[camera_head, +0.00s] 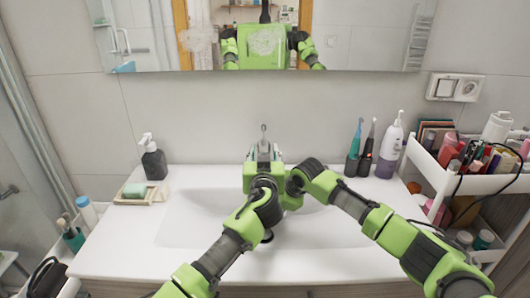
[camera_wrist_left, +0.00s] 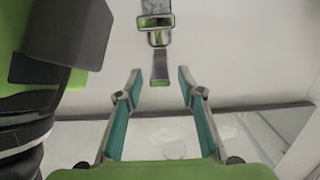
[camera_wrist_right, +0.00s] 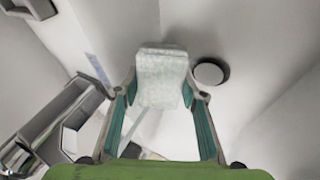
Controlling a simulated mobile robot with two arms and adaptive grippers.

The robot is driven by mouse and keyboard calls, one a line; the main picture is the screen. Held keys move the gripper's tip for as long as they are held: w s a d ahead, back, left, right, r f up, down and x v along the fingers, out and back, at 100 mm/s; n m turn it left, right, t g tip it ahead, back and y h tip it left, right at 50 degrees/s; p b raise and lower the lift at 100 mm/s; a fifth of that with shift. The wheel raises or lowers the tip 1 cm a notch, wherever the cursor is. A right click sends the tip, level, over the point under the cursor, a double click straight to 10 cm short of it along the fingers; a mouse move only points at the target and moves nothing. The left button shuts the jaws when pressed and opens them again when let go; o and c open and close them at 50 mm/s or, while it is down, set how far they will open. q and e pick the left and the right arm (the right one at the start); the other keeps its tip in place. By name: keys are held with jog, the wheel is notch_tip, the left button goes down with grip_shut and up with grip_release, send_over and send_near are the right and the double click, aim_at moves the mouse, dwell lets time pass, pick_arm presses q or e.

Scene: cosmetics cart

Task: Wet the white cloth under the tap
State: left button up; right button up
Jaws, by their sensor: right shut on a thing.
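The white cloth (camera_wrist_right: 162,62) has a faint pattern and is held between the fingers of my right gripper (camera_wrist_right: 159,84), inside the white basin near the round dark drain. In the head view the cloth and the right fingertips are hidden behind my arms. The metal tap (camera_wrist_left: 159,38) shows in the left wrist view, its flat end lying between the fingers of my left gripper (camera_wrist_left: 160,82). Those fingers are apart, one on each side, with gaps showing. In the head view my left gripper (camera_head: 264,150) is at the tap, behind the basin.
A dark soap dispenser (camera_head: 152,158) and a soap dish (camera_head: 140,193) stand left of the basin (camera_head: 190,225). Toothbrushes (camera_head: 361,150) and a white bottle (camera_head: 390,148) stand right of it. A crowded white cart (camera_head: 445,180) is at the far right. A mirror (camera_head: 360,40) hangs behind.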

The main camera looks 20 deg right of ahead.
dwell(0.3)
pick_arm(q)
jog(key=v, duration=1.2)
